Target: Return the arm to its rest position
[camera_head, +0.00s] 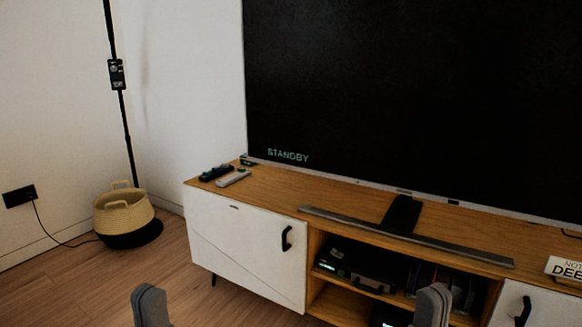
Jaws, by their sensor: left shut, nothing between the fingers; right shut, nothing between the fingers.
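My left gripper (151,306) shows at the bottom edge of the head view, left of centre, as a grey fingertip over the wood floor. It is shut and empty. My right gripper (432,305) shows at the bottom edge right of centre, in front of the open shelf of the TV cabinet. It is shut and empty too. Only the tips of both grippers are in view; the rest of both arms is out of the frame. Neither gripper visibly touches anything.
A wood and white TV cabinet (240,246) stands ahead, bearing a large television (420,95), a soundbar (400,235), and remotes (233,178). A woven basket (122,215) sits by a black lamp pole (125,130) at left. The floor (80,285) at front left is clear.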

